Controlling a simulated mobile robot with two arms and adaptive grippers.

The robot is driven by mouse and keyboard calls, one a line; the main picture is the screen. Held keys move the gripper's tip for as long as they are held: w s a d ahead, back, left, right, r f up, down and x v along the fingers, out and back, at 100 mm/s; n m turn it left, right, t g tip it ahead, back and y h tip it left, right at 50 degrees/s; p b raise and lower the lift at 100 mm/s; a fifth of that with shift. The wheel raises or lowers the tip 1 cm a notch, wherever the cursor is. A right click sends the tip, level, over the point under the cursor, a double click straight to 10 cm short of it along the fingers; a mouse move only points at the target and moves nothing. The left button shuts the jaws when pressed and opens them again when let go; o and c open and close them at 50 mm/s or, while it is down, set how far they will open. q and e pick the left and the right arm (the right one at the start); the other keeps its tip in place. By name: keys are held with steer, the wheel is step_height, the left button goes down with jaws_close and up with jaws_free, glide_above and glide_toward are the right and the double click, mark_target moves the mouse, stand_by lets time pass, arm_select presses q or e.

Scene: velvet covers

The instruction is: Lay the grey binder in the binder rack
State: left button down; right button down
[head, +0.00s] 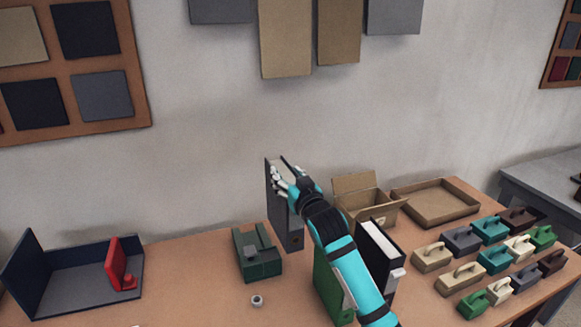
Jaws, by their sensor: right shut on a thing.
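The grey binder (287,228) is upright near the back of the table, left of the middle of my right arm. My right gripper (280,182) is shut on its upper part, and the fingers cover some of it. I cannot tell whether its lower edge touches the table. A dark blue open stand (65,270) with a red upright piece (117,262) stands at the far left; it looks like the binder rack. It holds no binder. My left gripper is not in view.
A green device (257,262) and a small metal nut (257,301) lie between stand and binder. A green binder (328,285) and a black binder (376,250) stand beside my arm. A cardboard box (362,205), a shallow tray (437,205) and several handled blocks (460,275) fill the right.

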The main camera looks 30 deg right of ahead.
steer(key=s+a+f+n+y, duration=0.1)
steer(key=s+a+f, duration=0.3)
steer(key=s+a, duration=0.6)
steer(key=s+a+f+n+y, duration=0.1)
steer(key=s+a+f, duration=0.3)
steer(key=s+a, duration=0.5)
steer(key=shift+s+a+f+y, duration=0.2)
steer(key=shift+s+a+y, duration=0.2)
steer(key=shift+y, duration=0.3)
